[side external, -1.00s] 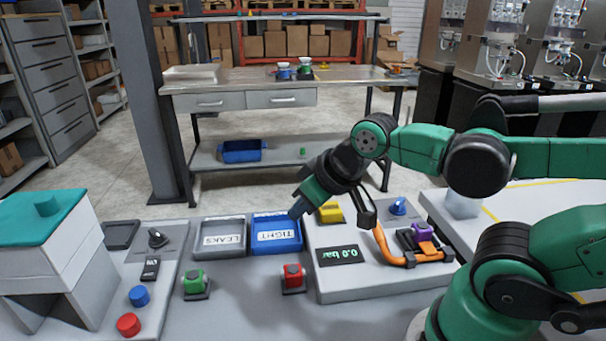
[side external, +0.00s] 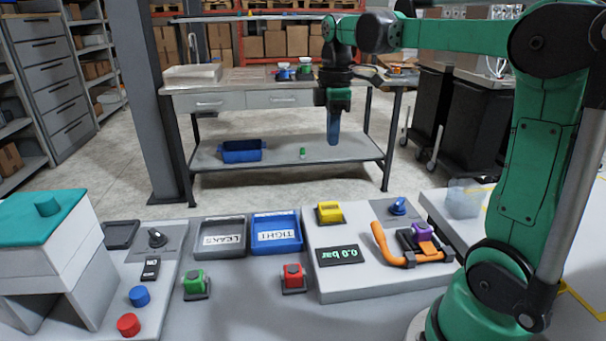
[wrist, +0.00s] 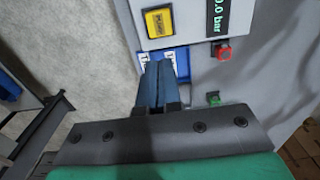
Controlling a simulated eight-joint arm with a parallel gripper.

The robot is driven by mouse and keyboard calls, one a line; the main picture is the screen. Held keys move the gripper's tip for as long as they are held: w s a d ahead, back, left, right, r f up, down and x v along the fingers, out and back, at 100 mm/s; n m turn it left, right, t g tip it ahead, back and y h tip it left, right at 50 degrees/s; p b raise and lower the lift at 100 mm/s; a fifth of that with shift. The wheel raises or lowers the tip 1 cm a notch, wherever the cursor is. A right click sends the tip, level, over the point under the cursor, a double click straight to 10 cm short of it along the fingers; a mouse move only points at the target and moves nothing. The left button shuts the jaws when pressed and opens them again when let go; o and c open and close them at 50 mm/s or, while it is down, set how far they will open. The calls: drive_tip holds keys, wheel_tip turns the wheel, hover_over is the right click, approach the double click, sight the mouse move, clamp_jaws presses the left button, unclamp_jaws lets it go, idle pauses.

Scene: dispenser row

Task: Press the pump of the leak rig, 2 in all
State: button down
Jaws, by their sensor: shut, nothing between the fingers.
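The leak rig (side external: 345,282) is a low pale box at the right of the bench. It carries a yellow button (side external: 329,212), a display (side external: 343,254) reading 0.0 bar, a blue knob (side external: 398,206), an orange curved bar (side external: 385,245) and a purple part in a dark holder (side external: 422,232). The yellow button also shows in the wrist view (wrist: 159,21), with small lettering I cannot read surely. My gripper (side external: 333,142) is shut and empty, pointing down, high above the rig's back edge and touching nothing. Its blue fingers (wrist: 158,75) lie together in the wrist view.
A grey LEAKS tray (side external: 221,254) and a blue TIGHT tray (side external: 277,251) lie left of the rig, both empty. A green part (side external: 195,281) and a red part (side external: 293,277) stand in front. A panel with blue and red buttons is at left. Space around my gripper is clear.

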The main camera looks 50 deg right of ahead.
sight(329, 207)
idle(0.3)
wheel_tip(329, 207, down, 14)
idle(0.7)
drive_tip(key=shift+f, duration=1)
wheel_tip(329, 207, up, 14)
idle(2.7)
